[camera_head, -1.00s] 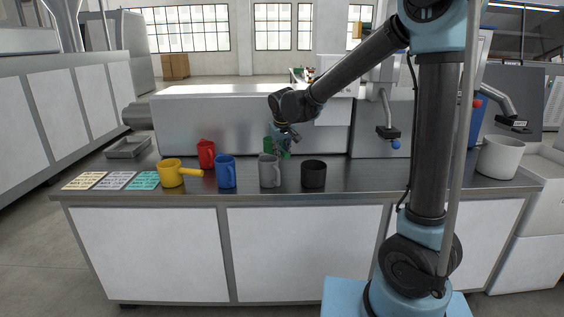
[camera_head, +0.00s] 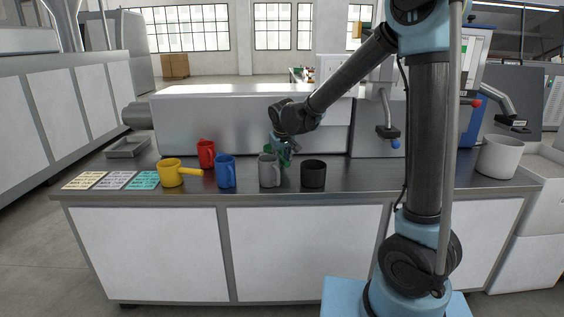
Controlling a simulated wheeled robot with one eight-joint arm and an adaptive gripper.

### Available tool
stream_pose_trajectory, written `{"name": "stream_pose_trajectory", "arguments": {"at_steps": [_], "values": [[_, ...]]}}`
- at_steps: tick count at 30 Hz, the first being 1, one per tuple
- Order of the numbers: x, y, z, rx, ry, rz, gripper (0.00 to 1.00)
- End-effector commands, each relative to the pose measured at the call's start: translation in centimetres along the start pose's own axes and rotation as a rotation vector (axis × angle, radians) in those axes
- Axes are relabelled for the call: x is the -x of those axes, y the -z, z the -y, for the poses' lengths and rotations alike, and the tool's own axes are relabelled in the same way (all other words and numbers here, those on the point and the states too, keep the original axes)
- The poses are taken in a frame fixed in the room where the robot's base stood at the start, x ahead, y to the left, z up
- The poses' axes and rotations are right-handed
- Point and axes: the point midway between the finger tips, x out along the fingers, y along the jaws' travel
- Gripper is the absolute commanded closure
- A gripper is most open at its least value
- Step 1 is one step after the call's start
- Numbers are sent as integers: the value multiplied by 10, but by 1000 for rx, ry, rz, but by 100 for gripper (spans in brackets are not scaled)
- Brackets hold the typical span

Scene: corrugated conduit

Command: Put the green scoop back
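The green scoop (camera_head: 284,156) is a small green shape under the wrist of my arm, behind the grey mug and black cup. My gripper (camera_head: 283,147) is at the scoop and looks shut on it; the scoop has moved along with the hand. The fingers are small and partly mixed with the green, so the exact grip is unclear. The grey mug (camera_head: 269,171) hides the lower part of the scoop. I cannot tell whether the scoop touches the counter.
On the steel counter (camera_head: 400,180) stand a yellow scoop (camera_head: 170,173), red mug (camera_head: 206,153), blue mug (camera_head: 226,172) and black cup (camera_head: 313,174). Three labelled cards (camera_head: 112,180) and a grey tray (camera_head: 128,147) lie left. A white pot (camera_head: 500,156) stands right.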

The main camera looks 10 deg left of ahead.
Motion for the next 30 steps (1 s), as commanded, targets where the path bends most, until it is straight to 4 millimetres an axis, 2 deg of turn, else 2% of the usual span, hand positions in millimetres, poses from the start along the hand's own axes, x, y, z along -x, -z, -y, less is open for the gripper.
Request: {"name": "stream_pose_trajectory", "arguments": {"at_steps": [8,24,30], "values": [[17,0,0,0,0,0,72],[100,0,1,1,1,0,72],[117,0,1,2,0,0,72]]}}
